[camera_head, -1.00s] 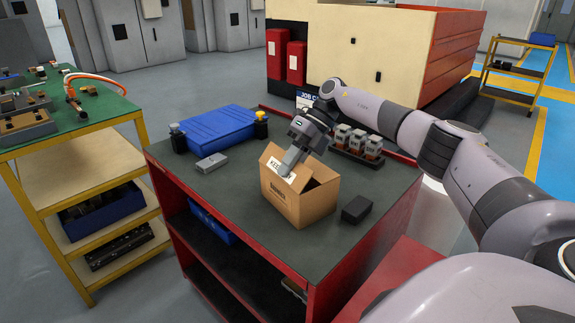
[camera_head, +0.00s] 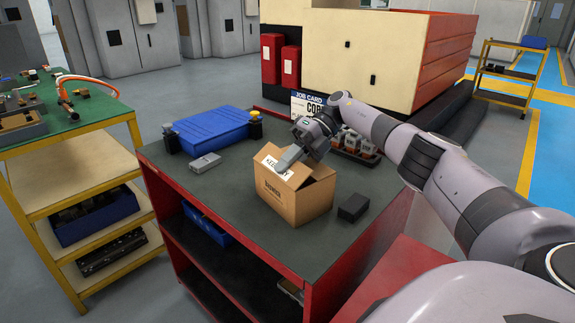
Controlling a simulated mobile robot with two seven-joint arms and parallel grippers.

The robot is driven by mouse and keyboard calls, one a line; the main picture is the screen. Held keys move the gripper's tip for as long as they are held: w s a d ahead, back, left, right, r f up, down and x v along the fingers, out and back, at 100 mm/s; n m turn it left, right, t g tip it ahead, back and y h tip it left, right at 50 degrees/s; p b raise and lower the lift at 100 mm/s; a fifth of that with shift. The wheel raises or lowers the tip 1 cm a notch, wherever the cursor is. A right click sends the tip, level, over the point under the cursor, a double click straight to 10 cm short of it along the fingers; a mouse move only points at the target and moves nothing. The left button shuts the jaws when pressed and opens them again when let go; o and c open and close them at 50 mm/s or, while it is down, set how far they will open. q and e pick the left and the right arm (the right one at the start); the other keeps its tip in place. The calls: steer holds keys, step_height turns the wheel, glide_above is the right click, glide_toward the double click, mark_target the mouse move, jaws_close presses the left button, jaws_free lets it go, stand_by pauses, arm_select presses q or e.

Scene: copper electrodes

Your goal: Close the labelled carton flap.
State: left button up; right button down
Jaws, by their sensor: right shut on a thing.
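An open brown carton (camera_head: 293,203) stands upright on the dark top of the red workbench. Its flap with a white printed label (camera_head: 270,163) slopes over the opening on the left side. Another plain flap (camera_head: 319,170) stands out at the right. My right gripper (camera_head: 286,161) reaches in from the upper right and is shut on the labelled flap; its fingers cover part of the label. The exact grip at the fingertips is small and partly hidden. My left gripper is not in view.
A black block (camera_head: 353,207) lies right of the carton. A grey box (camera_head: 205,163) and a blue case (camera_head: 213,130) lie to the left. A rack of several grey canisters (camera_head: 357,146) and a job card stand behind my right arm. The bench's front left is clear.

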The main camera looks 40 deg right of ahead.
steer(key=c, duration=1.3)
jaws_free()
steer(key=shift+r+p, duration=1.4)
steer(key=shift+r, duration=8.65)
